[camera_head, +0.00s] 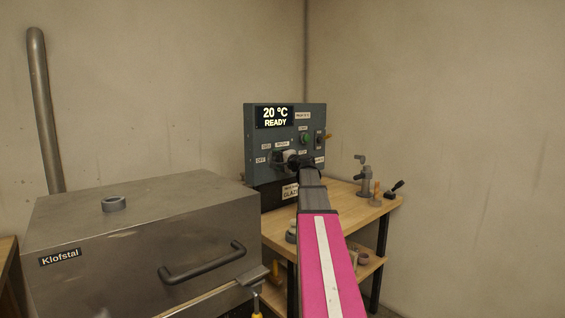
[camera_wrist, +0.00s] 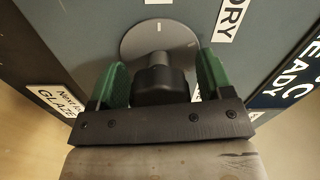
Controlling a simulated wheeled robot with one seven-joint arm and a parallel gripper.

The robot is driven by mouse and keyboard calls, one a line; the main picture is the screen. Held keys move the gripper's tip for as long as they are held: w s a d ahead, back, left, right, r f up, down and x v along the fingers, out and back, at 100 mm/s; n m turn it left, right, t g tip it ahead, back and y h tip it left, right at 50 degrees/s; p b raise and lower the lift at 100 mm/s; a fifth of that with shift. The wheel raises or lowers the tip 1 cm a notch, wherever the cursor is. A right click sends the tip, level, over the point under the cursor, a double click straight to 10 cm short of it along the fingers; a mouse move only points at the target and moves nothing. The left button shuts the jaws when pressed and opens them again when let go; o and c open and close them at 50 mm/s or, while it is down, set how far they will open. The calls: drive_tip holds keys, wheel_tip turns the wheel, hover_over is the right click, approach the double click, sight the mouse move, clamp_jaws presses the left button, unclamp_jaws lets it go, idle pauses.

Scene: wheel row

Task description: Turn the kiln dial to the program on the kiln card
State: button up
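The kiln control panel (camera_head: 253,140) is a blue-grey box on the wooden bench, its display reading "20 °C READY". The kiln dial, a dark knob on a round grey plate (camera_wrist: 160,38), shows in the wrist view, with a white mark near the plate's edge. My gripper (camera_wrist: 163,76) has its green fingers on either side of the knob, with gaps visible. The arm hides most of the dial in the head view. A kiln card (camera_wrist: 58,100) below the dial reads "Next" and "GLAZE"; it also shows in the head view (camera_head: 290,191). A "DRY" label (camera_wrist: 233,17) is beside the dial.
A steel kiln (camera_head: 130,230) marked "Klofstal" stands at the left, with a dark handle (camera_head: 205,262). The panel also bears a green button (camera_head: 304,138) and a switch (camera_head: 319,139). Small tools and fittings (camera_head: 362,175) lie on the bench (camera_head: 345,212) at right.

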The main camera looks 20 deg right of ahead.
drive_tip(key=o, duration=0.5)
drive_tip(key=shift+s, duration=0.1)
drive_tip(key=v, duration=0.6)
drive_tip(key=shift+s+d, duration=0.15)
drive_tip(key=shift+s, duration=0.25)
drive_tip(key=shift+s, duration=0.1)
